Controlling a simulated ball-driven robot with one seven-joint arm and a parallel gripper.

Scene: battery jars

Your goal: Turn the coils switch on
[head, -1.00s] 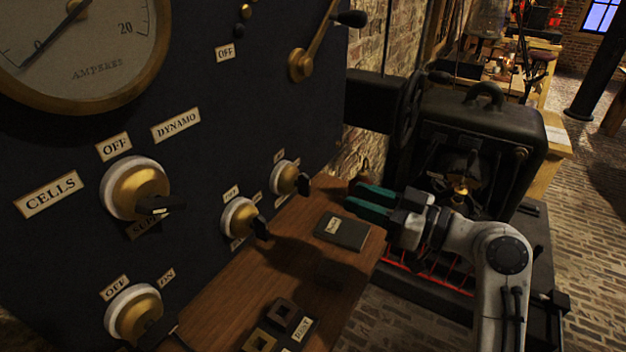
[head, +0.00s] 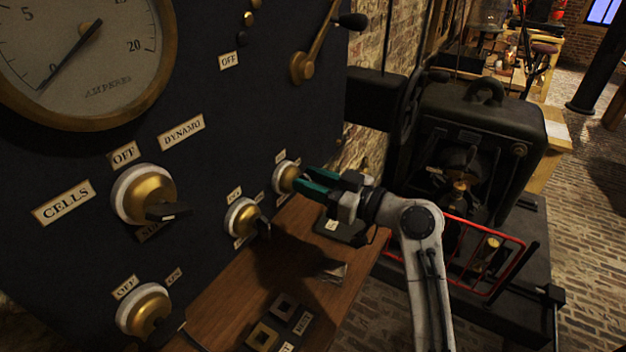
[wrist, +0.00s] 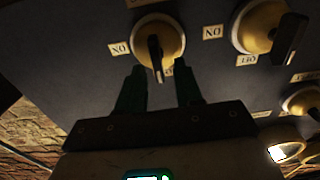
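The small rotary switch (head: 283,177) at the right end of the lower row has a brass dome on a white ring. My gripper (head: 302,180) is at this switch, and its green fingers cover the handle in the head view. In the wrist view the switch (wrist: 157,40) is ahead with its dark handle pointing down the picture, between the ends of my open fingers (wrist: 160,85). A gap shows on both sides of the handle. An upside-down ON label is left of it; the label below is partly hidden. I cannot read a coils nameplate.
A similar switch (head: 243,218) is just left, with larger switches (head: 145,195) and (head: 143,309) beyond. A wooden shelf (head: 232,300) under the panel carries a dark labelled box (head: 343,232) and small blocks. A dark machine (head: 480,130) stands behind my arm.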

